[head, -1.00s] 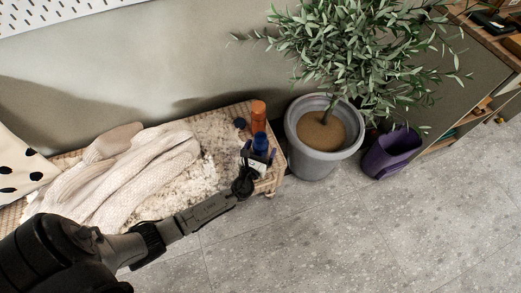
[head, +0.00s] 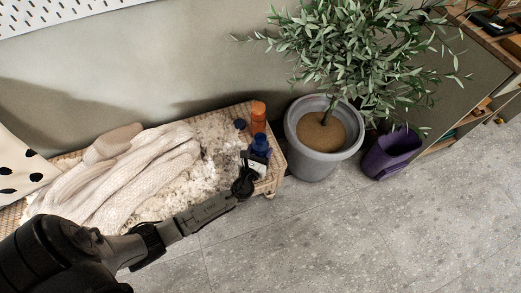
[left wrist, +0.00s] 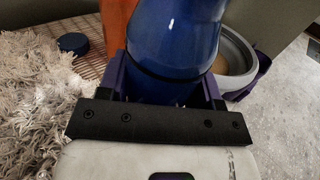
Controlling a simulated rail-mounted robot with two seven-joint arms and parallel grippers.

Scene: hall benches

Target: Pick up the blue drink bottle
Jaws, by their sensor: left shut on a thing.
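The blue drink bottle (head: 260,144) stands upright near the right end of the woven bench, just in front of an orange bottle (head: 258,117). My left gripper (head: 256,158) is shut on the blue bottle. In the left wrist view the blue bottle (left wrist: 178,40) fills the space between the purple fingers (left wrist: 165,88), one on each side of it. The bottle's lower part is hidden behind the gripper body. The orange bottle (left wrist: 116,25) shows behind it to the left. My right gripper is not in view.
A small dark blue round thing (head: 240,124) lies left of the orange bottle. A knitted blanket (head: 150,165) and a shaggy rug (head: 215,135) cover the bench (head: 274,176). A grey plant pot (head: 316,165) stands close to the right, then a purple bin (head: 388,158).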

